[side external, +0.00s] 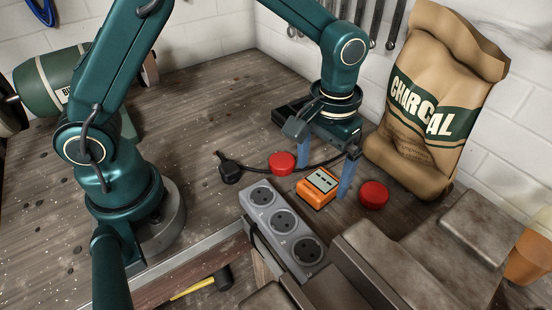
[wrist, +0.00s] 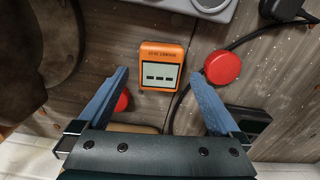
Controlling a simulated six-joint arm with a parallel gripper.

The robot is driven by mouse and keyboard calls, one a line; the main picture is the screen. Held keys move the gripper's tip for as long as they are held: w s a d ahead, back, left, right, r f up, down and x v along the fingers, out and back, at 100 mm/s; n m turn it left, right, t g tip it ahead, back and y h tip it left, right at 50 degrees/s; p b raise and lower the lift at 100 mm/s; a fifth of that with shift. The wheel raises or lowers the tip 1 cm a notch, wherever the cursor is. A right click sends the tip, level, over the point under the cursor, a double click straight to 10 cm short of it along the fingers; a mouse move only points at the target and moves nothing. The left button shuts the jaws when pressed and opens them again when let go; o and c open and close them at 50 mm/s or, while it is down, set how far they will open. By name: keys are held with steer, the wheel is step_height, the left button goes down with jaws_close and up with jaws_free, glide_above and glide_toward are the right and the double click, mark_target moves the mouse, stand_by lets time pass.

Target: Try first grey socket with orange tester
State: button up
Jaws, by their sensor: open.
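The orange tester (side external: 318,187) lies on the wooden bench behind the grey power strip, its display facing up. It also shows in the wrist view (wrist: 161,66), just beyond my fingertips. The grey power strip (side external: 262,211) has three round sockets in a row, marked with numbers; the first socket (side external: 262,194) is at its far end. Only an edge of the strip (wrist: 222,12) shows in the wrist view. My gripper (side external: 325,166) is open and empty, pointing down, its two blue fingers on either side of the tester in the side view and apart from it in the wrist view (wrist: 160,78).
Red round buttons (side external: 281,163) (side external: 374,195) lie on either side of the tester. A black plug (side external: 229,172) with its cable lies near the strip. A charcoal bag (side external: 433,105) stands behind at right. A metal vise (side external: 425,250) fills the front right.

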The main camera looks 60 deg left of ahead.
mark_target(320, 182)
steer(key=shift+f, duration=1.8)
steer(key=c, duration=1.2)
